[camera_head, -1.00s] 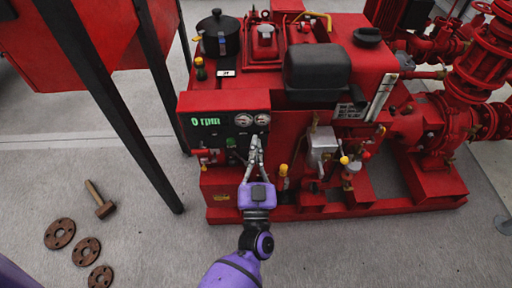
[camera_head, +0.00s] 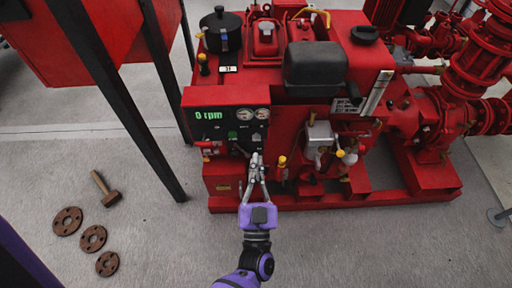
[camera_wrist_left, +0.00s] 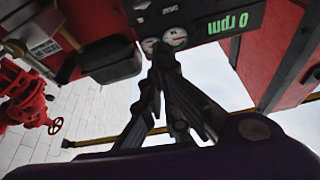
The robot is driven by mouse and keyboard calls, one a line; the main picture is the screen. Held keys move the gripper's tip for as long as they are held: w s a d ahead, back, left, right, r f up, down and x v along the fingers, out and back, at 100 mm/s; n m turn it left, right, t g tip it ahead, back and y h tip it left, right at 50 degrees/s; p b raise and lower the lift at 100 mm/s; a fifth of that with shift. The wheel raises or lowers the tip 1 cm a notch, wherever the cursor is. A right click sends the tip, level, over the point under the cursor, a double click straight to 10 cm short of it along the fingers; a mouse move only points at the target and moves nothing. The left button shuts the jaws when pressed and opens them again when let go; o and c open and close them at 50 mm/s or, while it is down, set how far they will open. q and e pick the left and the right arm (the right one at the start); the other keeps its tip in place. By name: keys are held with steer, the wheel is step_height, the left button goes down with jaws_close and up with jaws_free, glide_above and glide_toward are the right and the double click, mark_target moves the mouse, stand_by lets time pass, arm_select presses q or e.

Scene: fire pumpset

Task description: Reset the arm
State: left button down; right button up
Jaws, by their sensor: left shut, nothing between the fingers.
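My left gripper (camera_head: 256,163) is purple and grey, and its fingers are shut with nothing between them. In the head view its fingertips lie in front of the lower part of the dark control panel (camera_head: 215,138) on the red pumpset (camera_head: 330,190). The panel reads "0 rpm" in green and has two round gauges. In the left wrist view the fingers (camera_wrist_left: 160,50) point up towards the gauges, and the display (camera_wrist_left: 236,20) appears upside down. I cannot tell from these frames whether the fingertips touch the panel. My right gripper is not in view.
A red tank on dark legs (camera_head: 120,90) stands at the left. A yellow-topped lever (camera_head: 282,162) stands just right of my fingers. The floor in front of the pumpset is clear.

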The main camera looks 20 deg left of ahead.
arm_select(q)
steer(key=shift+s+d+f, duration=0.15)
steer(key=shift+s+d, duration=0.05)
steer(key=shift+s, duration=0.3)
